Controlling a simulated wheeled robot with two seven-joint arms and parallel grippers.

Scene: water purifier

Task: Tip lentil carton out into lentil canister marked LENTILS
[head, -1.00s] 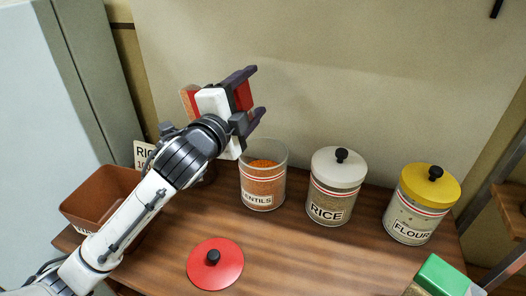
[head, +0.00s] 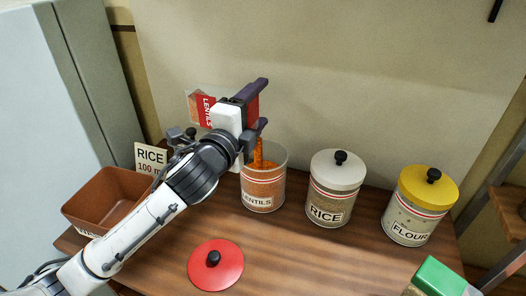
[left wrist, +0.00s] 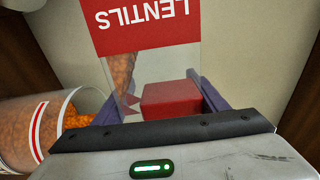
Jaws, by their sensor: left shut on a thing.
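My left gripper (head: 258,104) is shut on the lentil carton (head: 206,111), a clear carton with a red LENTILS band. It holds the carton tipped above the lentil canister. A stream of orange lentils (head: 258,152) falls into the canister. The clear lentil canister (head: 263,192) stands upright and open, marked LENTILS, with orange lentils inside. In the left wrist view the carton (left wrist: 140,30) shows its label upside down, with lentils inside, and the canister (left wrist: 45,130) is at the left. The gripper hides part of the carton in the head view. My right gripper is out of view.
The red lid (head: 215,265) lies on the wooden counter in front. Lidded RICE (head: 331,204) and FLOUR (head: 408,219) canisters stand to the right. A brown bin (head: 103,200) and a RICE card (head: 151,158) are at the left. A green-topped box (head: 440,277) is at front right.

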